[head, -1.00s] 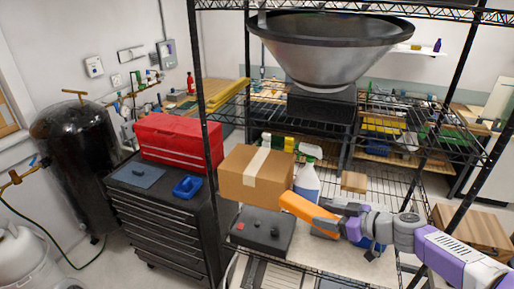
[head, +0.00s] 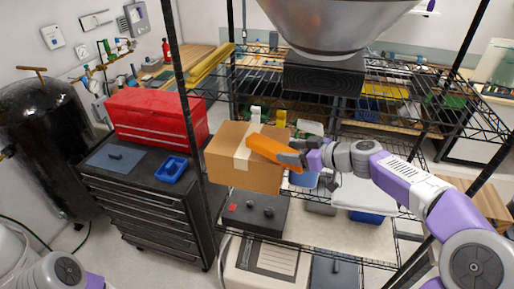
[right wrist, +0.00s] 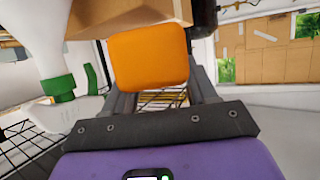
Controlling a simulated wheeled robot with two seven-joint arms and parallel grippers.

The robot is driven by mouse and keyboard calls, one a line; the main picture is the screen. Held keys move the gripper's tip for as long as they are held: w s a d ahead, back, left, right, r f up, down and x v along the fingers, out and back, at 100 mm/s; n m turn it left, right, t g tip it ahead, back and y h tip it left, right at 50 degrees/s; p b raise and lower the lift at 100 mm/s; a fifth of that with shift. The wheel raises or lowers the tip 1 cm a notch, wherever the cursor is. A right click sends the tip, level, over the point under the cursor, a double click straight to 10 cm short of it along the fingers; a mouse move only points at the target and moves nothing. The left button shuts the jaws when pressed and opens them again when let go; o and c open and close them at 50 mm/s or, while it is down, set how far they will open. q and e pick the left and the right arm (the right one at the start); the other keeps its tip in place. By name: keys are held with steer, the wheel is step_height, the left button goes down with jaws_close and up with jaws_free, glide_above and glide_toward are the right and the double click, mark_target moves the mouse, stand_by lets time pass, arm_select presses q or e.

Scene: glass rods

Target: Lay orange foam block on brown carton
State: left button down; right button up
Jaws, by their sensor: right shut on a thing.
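The orange foam block (head: 266,147) is held by my right gripper (head: 293,158), tilted, and covers the upper right part of the brown carton (head: 225,169) in the head view. I cannot tell whether the block touches the carton. The carton is closed, with a pale tape strip, and stands on a shelf. In the right wrist view the block (right wrist: 148,58) sits between the two dark fingers, with the carton (right wrist: 125,16) behind its upper edge. My left gripper is out of view; only part of my left arm shows at the lower left.
A white spray bottle with a green collar (right wrist: 60,86) stands close left of the block in the wrist view. A dark box with knobs (head: 254,212) is below the carton. A black rack post (head: 187,110) rises left of it. A large metal funnel (head: 335,25) hangs above.

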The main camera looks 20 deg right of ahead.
mark_target(250, 135)
steer(key=shift+w+a+r, duration=0.15)
steer(key=shift+w+a, duration=0.45)
steer(key=w+a+p, duration=0.1)
steer(key=w+a, duration=0.1)
steer(key=w, duration=0.1)
steer(key=w+a+p, duration=0.2)
steer(key=w, duration=0.1)
steer(key=w+a+p, duration=0.1)
steer(key=w+p, duration=0.1)
steer(key=w, duration=0.1)
steer(key=shift+a, duration=0.4)
step_height(250, 135, down, 4)
steer(key=shift+d+r, duration=0.1)
steer(key=o, duration=1)
steer(key=shift+o, duration=0.2)
